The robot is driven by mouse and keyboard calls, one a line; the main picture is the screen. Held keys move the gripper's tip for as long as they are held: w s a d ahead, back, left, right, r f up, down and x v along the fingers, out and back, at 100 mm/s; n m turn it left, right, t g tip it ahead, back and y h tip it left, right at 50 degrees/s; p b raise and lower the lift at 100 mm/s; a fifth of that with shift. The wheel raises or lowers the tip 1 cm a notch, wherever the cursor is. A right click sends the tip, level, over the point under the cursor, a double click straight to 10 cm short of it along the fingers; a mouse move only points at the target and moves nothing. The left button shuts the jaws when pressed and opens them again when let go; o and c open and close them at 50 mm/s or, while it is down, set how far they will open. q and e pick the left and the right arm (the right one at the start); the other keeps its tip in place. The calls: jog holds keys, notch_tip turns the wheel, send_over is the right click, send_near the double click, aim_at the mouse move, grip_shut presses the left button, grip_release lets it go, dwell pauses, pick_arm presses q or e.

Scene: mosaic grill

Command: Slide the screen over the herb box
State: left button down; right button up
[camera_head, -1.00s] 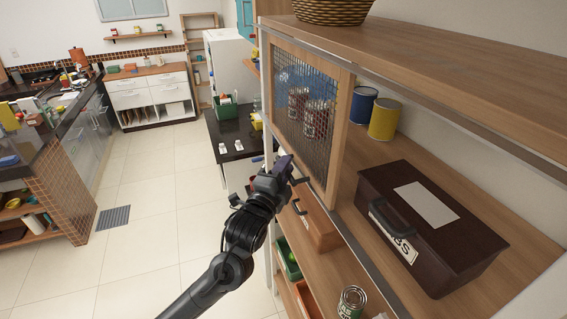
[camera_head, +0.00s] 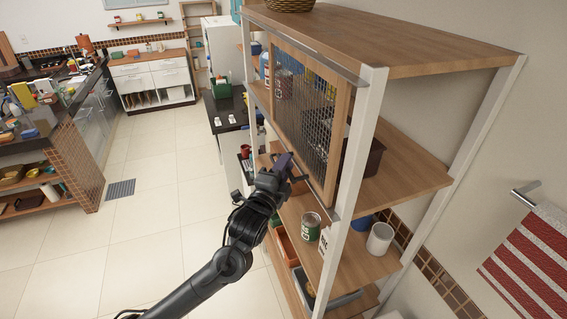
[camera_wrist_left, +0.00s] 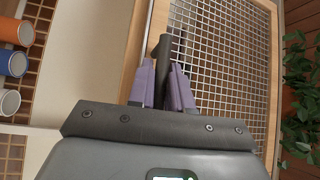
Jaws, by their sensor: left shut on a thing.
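The screen (camera_head: 300,112) is a wire mesh in a light wooden frame, upright on the front of the shelf unit, near its near end post. My left gripper (camera_head: 289,168) is shut on the dark handle low on the screen's frame. In the left wrist view, the purple fingers close on the dark handle (camera_wrist_left: 162,62) beside the mesh (camera_wrist_left: 215,60). The dark brown herb box (camera_head: 373,158) stands on the shelf behind the screen. Most of it is hidden by the screen and post; only a part shows to the right. My right gripper is not in view.
The white metal post (camera_head: 357,140) stands just right of the screen. A green-labelled can (camera_head: 311,226) and a white cup (camera_head: 380,238) sit on the lower shelf. A red-striped towel (camera_head: 530,262) hangs at right.

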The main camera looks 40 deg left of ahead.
pick_arm(q)
jog(key=shift+s+d, duration=0.15)
jog(key=shift+d, duration=0.25)
jog(key=shift+r, duration=0.1)
jog(key=c, duration=1.4)
grip_release()
jog(key=shift+d, duration=0.1)
jog(key=shift+o, duration=1.3)
jog(key=shift+s, duration=0.1)
